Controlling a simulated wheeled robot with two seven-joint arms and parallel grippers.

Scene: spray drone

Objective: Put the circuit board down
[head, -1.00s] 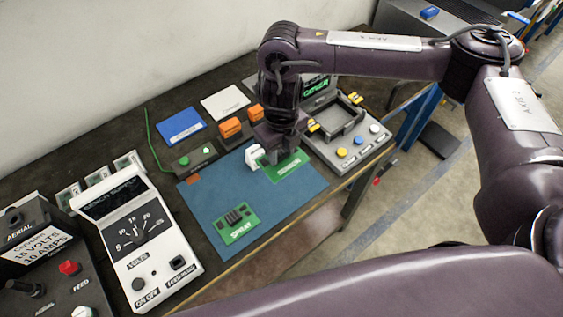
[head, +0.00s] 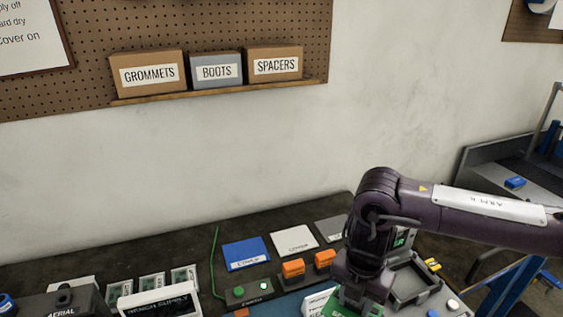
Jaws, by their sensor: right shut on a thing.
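My right gripper (head: 353,297) reaches down at the bottom edge of the head view, right of centre. It is shut on a green circuit board (head: 346,309), of which only a part shows above the picture's edge. A strip of the blue mat (head: 285,305) shows left of it. I cannot tell whether the board touches the mat. A white block with lettering (head: 317,303) stands just left of the board. My left gripper is out of view.
Two orange blocks (head: 294,268) stand behind the mat, with blue (head: 245,252) and white (head: 295,240) cards farther back. A grey tray fixture (head: 410,283) is close on the right. A white instrument (head: 158,302) stands at left. Labelled boxes (head: 217,72) sit on the wall shelf.

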